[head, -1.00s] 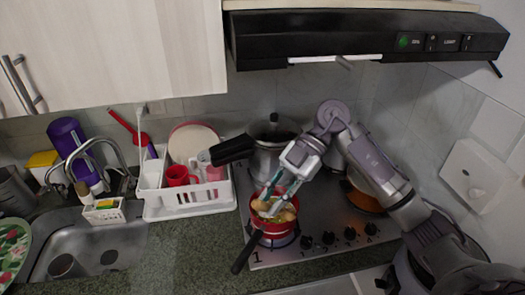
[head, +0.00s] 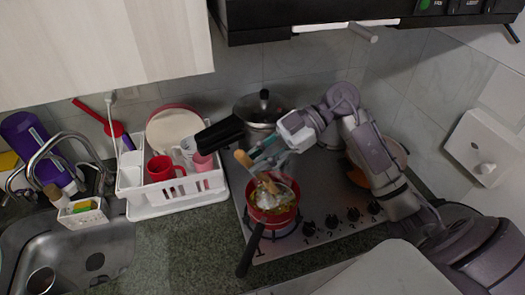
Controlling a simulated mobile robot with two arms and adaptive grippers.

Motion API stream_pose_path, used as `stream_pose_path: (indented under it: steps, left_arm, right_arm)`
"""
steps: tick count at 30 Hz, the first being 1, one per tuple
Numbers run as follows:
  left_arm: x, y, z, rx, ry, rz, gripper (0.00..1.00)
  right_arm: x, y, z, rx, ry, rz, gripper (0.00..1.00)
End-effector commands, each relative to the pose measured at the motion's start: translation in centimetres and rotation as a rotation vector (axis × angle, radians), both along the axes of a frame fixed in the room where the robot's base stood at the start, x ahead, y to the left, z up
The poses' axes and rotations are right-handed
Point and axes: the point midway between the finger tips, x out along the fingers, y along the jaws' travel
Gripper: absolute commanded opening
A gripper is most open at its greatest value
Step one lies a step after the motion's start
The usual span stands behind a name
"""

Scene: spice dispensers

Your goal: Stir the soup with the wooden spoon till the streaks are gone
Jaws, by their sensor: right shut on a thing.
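The red pot (head: 281,219) stands on the front left burner, its black handle pointing toward me. Its soup (head: 262,199) is yellowish and greenish, with a whitish patch on top that may be streaks or steam. The wooden spoon (head: 243,157) is tilted, its upper end at the upper left and its lower part reaching down over the soup. My right gripper (head: 262,164) is shut on the spoon above the pot. The fingers hide part of the spoon, and its lower tip is hard to make out. My left gripper is not in view.
A large lidded metal pot (head: 263,105) with a black handle stands behind the red pot. A white dish rack (head: 150,205) with cups and plates is at the left, beside the sink (head: 100,250). A pan (head: 358,175) sits behind my right arm. The range hood hangs above.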

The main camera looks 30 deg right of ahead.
Motion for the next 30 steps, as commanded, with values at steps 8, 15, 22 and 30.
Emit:
stream_pose_path:
  steps: [8, 15, 22, 30]
  left_arm:
    - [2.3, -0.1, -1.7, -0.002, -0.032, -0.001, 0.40]
    - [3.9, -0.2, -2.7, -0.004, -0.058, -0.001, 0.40]
    - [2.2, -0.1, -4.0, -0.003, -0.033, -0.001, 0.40]
    - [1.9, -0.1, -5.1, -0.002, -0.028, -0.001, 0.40]
  right_arm:
    - [-0.2, 0.8, -2.3, -0.001, 0.004, -0.002, 0.00]
    - [0.1, -0.3, -4.5, -0.002, 0.003, -0.002, 0.00]
    - [0.4, -1.2, -6.6, -0.001, 0.003, 0.000, 0.00]
    - [0.7, -2.2, -8.6, 0.000, 0.002, 0.000, 0.00]
